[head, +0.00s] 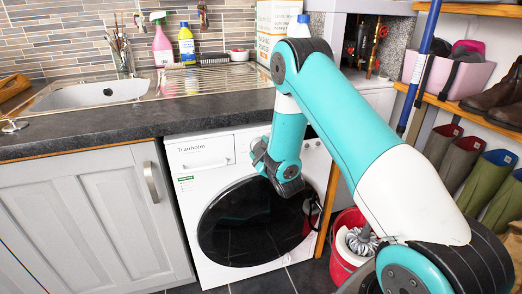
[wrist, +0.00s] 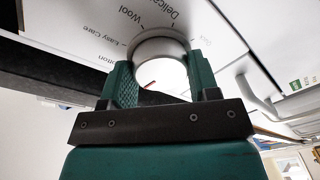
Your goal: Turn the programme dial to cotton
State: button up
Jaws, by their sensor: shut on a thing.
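The white washing machine (head: 208,178) stands under the dark worktop, its round black door shut. In the wrist view the white programme dial (wrist: 162,48) sits on the panel, with an orange-red mark on its face. Printed words around it include Wool, Easy Care, part of Delicates, and a partly hidden word ending in "ton" at the left. I cannot tell which word the mark points to. My gripper (wrist: 158,78) is shut on the dial, one green finger on each side. In the head view my gripper (head: 259,155) is against the panel, and my arm hides the dial.
The detergent drawer (head: 206,152) is left of my gripper. The worktop (head: 215,97) overhangs the panel closely. A red bucket with a mop (head: 346,262) stands on the floor at the right, below my arm. A boot rack (head: 470,115) is further right.

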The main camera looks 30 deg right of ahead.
jog(key=shift+f+m+b, duration=0.15)
jog(key=shift+m+b, duration=1.2)
jog(key=shift+m, duration=1.95)
jog(key=o, duration=0.9)
